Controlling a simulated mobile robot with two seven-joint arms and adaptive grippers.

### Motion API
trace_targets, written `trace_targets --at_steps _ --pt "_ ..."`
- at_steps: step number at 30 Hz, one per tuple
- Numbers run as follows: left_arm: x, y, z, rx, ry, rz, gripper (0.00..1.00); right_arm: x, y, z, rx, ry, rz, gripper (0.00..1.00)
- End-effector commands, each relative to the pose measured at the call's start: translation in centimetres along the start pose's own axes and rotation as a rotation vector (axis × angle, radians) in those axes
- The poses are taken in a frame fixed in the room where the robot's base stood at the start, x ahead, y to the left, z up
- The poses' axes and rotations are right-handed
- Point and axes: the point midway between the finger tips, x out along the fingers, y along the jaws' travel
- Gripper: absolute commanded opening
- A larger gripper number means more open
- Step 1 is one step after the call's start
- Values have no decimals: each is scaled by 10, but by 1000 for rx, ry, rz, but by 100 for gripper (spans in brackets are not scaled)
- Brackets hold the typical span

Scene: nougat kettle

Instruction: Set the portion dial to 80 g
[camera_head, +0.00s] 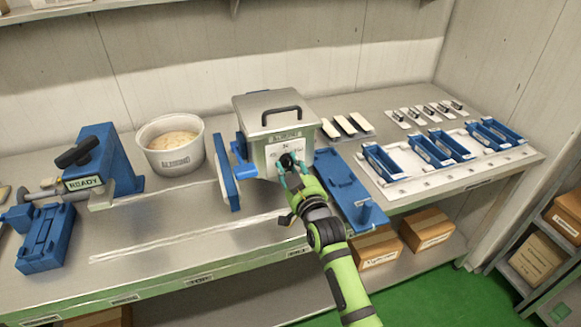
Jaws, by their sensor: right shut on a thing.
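The portion dial (286,160) is a small dark knob on the pale front face of a grey metal machine (256,108) with a black lid handle. My right gripper (291,173) is at that face with its teal fingers around the dial, shut on it. The fingers hide part of the dial. Small markings surround the dial, but they are too small to read, so I cannot tell its setting. My left gripper is not in the view.
A white tub (169,166) of pale mass stands left of the machine. A blue press (95,165) with a READY label is further left. A blue bracket (350,192) sits just right of my gripper. Blue moulds lie on a white board (401,184) at right.

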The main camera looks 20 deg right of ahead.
Motion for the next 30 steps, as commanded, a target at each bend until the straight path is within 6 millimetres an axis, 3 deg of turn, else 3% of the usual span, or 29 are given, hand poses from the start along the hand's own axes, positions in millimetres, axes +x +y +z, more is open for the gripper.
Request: trace_targets --at_steps 1,2,3,4,17,30 --pt "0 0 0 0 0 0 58 -1 0 6 0 -13 0 3" --pt "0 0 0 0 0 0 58 -1 0 6 0 -14 0 39" --pt "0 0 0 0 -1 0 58 -1 0 6 -1 -14 0 55" --pt "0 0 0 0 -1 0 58 -1 0 6 -1 -13 0 59" --pt "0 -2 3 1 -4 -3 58 -8 0 3 -1 -6 -1 59" --pt "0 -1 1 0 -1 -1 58 -92 0 4 -2 -10 -1 59"
